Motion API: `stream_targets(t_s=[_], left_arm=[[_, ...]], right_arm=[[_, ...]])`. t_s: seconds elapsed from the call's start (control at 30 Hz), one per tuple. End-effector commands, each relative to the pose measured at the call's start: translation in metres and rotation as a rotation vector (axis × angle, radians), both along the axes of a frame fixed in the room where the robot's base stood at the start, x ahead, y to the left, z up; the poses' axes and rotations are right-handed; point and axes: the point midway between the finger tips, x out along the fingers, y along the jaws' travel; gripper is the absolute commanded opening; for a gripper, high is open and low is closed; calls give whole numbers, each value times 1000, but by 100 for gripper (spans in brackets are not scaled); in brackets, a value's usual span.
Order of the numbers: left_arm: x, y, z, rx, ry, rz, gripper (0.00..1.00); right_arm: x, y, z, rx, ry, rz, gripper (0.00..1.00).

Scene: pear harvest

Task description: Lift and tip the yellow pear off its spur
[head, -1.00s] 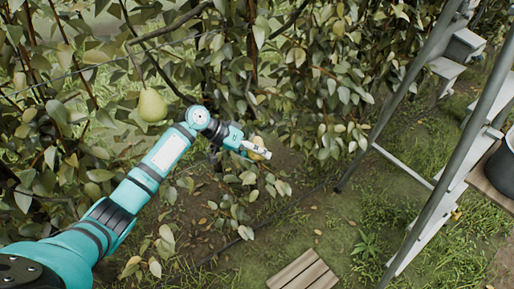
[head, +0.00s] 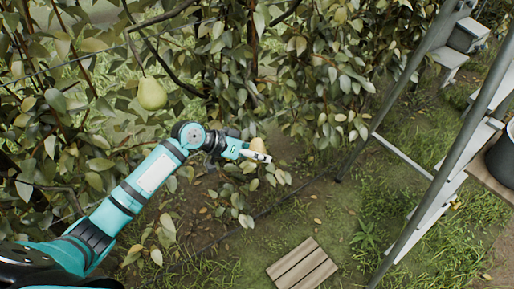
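A yellow pear (head: 257,145) shows among the leaves near the middle of the head view, partly hidden by my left gripper. My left gripper (head: 256,154) is at the pear, with a pale finger across its lower front. The other finger is not clearly seen, so I cannot tell whether it is closed on the pear. The pear's stem and spur are too small to make out. My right gripper is not in view.
A larger yellow-green pear (head: 152,94) hangs from a thin branch (head: 165,19) above my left arm. A grey ladder (head: 428,172) stands at the right with a dark bucket (head: 500,162) beside it. A slatted wooden board (head: 302,266) lies on the grass.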

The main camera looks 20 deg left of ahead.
Motion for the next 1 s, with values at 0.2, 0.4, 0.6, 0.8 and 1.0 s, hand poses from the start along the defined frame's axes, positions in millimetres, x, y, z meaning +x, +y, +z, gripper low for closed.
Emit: stream_targets(t_s=[0.2, 0.4, 0.6, 0.8, 1.0], left_arm=[[-23, -6, -4, 56, -196, -2, 17], [-42, -12, -5, 107, -375, -1, 17], [-56, -16, -3, 149, -523, 0, 17], [-59, -16, 1, 159, -557, 0, 17], [-58, -17, 1, 158, -554, 0, 17]], right_arm=[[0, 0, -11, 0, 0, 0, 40], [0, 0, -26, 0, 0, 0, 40], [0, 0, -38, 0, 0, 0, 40], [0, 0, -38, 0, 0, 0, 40], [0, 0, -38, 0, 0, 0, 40]])
